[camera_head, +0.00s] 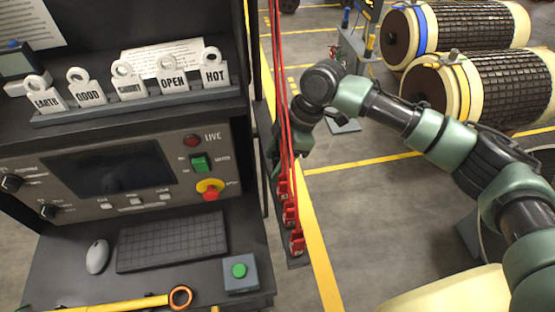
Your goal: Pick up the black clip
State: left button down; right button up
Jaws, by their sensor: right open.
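My right gripper (274,154) is open at the right side of the console, near the upper part of a narrow dark rail (299,260). Its fingertips are small and partly hidden by red cables and the console's edge. I cannot make out a black clip; that part of the rail is covered by my gripper and wrist. Several red clips, the lowest one (297,243) clearest, sit on the rail below the gripper, with red cables (280,60) rising from them. My left gripper is not in view.
The console panel (125,180) has a screen, knobs and a red stop button (210,189). Tags (173,74) stand on its shelf. A keyboard (172,241), mouse (97,257) and yellow tool (130,304) lie below.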

jog(key=shift+x, duration=0.9)
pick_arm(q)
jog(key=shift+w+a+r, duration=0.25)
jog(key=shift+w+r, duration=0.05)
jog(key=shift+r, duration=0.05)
pick_arm(e)
jog(key=shift+a+f, duration=0.1)
grip_shut()
